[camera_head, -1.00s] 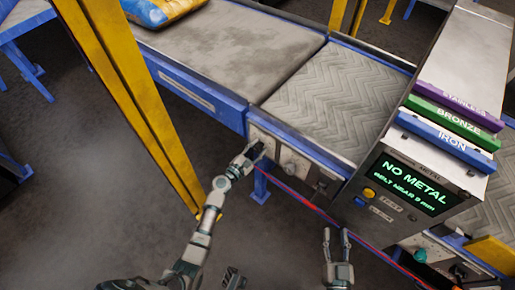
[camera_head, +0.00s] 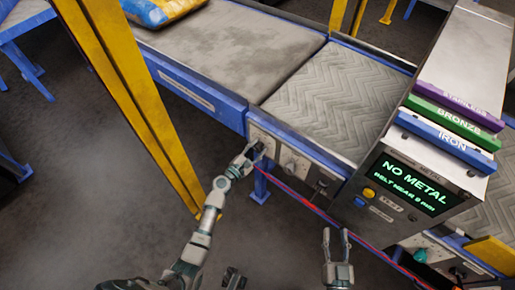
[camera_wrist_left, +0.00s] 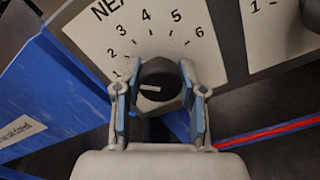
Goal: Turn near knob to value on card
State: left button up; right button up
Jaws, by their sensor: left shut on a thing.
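The near knob (camera_wrist_left: 157,78) is dark and round, with a white pointer mark aimed left in the left wrist view. My left gripper (camera_wrist_left: 156,90) is shut on the knob, one blue-padded finger on each side. In the head view my left gripper (camera_head: 256,150) is at the belt's side panel and mostly hides the knob. My right gripper (camera_head: 336,236) is open and empty, in front of the conveyor. I cannot identify a card.
A second dial (camera_wrist_left: 295,20) is to the right. Plates marked iron (camera_head: 445,130), bronze (camera_head: 440,108) and stainless lie on the detector. A yellow post (camera_head: 130,100) stands left of my left arm.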

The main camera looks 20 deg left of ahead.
pick_arm(q)
jog(key=shift+f, duration=0.25)
dwell(0.3)
jog(key=o, duration=1.1)
jog(key=shift+o, duration=0.3)
jog(key=shift+r, duration=0.15)
jog(key=v, duration=1.2)
